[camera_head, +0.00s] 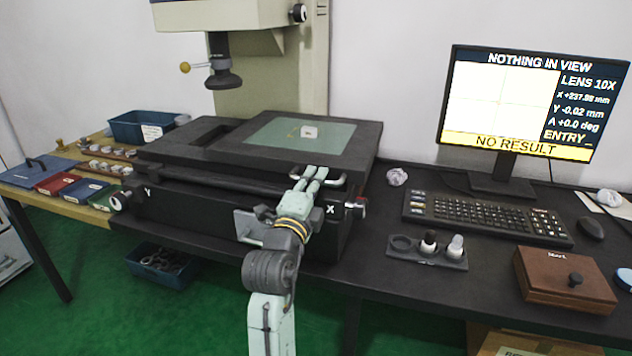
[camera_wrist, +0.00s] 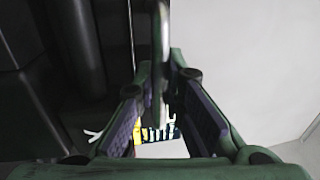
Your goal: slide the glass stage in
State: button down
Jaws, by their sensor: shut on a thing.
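The stage's greenish glass plate (camera_head: 335,138) sits in a dark frame (camera_head: 363,140) on the measuring machine. A small pale part (camera_head: 310,132) lies on the glass. A metal bar handle (camera_head: 338,180) is at the stage's front edge. My gripper (camera_head: 313,174) is at this handle, shut on it. In the wrist view the handle (camera_wrist: 160,45) runs between my two fingers, and my gripper (camera_wrist: 160,105) covers part of it. The monitor (camera_head: 500,95) reads "NOTHING IN VIEW", X +237.98 mm, Y -0.02 mm and "NO RESULT".
The lens head (camera_head: 223,78) hangs above the stage's back left. Knobs marked Y (camera_head: 117,201) and X (camera_head: 357,207) are on the base. A keyboard (camera_head: 485,215), a holder with small bottles (camera_head: 428,250) and a wooden box (camera_head: 565,278) stand to the right.

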jog(key=w+a+b, duration=0.2)
jog(key=a+b, duration=0.2)
jog(key=a, duration=0.3)
jog(key=w+a+b, duration=0.2)
jog(key=a+b, duration=0.3)
jog(key=a, duration=0.2)
jog(key=w+a+b, duration=0.3)
jog(key=a+b, duration=0.1)
jog(key=a, duration=0.3)
jog(key=shift+a+f+b, duration=0.1)
jog(key=shift+a+b, duration=0.2)
jog(key=shift+a, duration=0.05)
jog(key=shift+w+a, duration=0.15)
jog(key=shift+a, duration=0.5)
jog(key=c, duration=2)
grip_release()
jog(key=shift+a, duration=0.1)
jog(key=shift+o, duration=0.2)
jog(key=v, duration=1.2)
